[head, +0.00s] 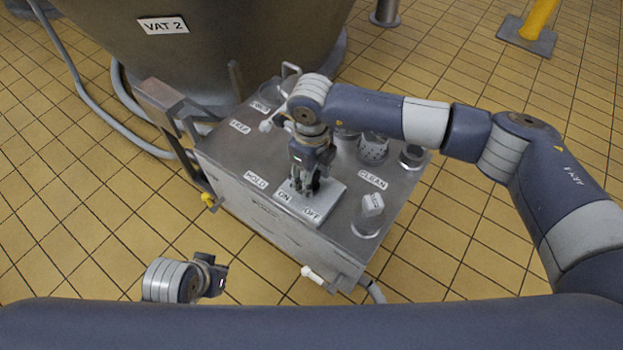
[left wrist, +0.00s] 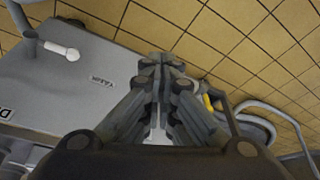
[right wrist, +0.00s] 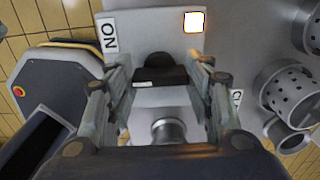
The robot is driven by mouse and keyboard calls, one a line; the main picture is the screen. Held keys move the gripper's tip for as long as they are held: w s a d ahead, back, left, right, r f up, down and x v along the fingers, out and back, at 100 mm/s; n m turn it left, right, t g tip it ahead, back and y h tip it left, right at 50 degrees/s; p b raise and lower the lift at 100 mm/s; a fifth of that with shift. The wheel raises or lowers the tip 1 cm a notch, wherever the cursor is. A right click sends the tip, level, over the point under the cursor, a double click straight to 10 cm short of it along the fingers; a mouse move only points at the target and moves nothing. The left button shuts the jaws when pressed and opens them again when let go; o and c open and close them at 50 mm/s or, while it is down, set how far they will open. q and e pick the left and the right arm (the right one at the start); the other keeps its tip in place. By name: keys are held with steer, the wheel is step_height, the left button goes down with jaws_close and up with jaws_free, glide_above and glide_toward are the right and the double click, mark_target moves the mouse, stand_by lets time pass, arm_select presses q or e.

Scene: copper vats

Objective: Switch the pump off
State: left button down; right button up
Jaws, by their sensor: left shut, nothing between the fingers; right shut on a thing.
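My right gripper (head: 305,190) points down onto this plate. In the right wrist view its fingers are shut on the dark switch handle (right wrist: 160,72), with the ON label (right wrist: 110,35) to the left. I cannot tell which side the handle is set to. My left gripper (head: 218,275) is shut and empty, low in front of the cart; its closed fingers show in the left wrist view (left wrist: 160,75).
A bright square (right wrist: 194,21) glows on the plate. VAT 2 (head: 215,50) stands behind. A white-tipped handle (head: 313,274) sticks out in front. Tiled floor is open at left.

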arm_select(q)
steer(key=b+v, duration=0.1)
steer(key=v, duration=0.3)
arm_select(e)
steer(key=shift+f+n, duration=0.2)
steer(key=shift+n, duration=0.8)
steer(key=shift+n+b, duration=0.4)
steer(key=shift+r+n+b, duration=0.1)
steer(key=shift+n+b, duration=0.5)
steer(key=shift+n, duration=0.3)
steer(key=shift+n+b, duration=0.3)
steer(key=shift+n, duration=0.2)
arm_select(q)
steer(key=w+d+t, duration=0.1)
steer(key=w+t, duration=0.2)
steer(key=w, duration=0.3)
steer(key=shift+w+d+h, duration=0.2)
steer(key=shift+d+h, duration=0.15)
steer(key=shift+h, duration=0.05)
arm_select(e)
steer(key=shift+r, duration=0.1)
arm_select(q)
steer(key=shift+r, duration=0.1)
arm_select(e)
steer(key=o, duration=1.1)
steer(key=shift+c, duration=0.2)
steer(key=shift+r, duration=0.1)
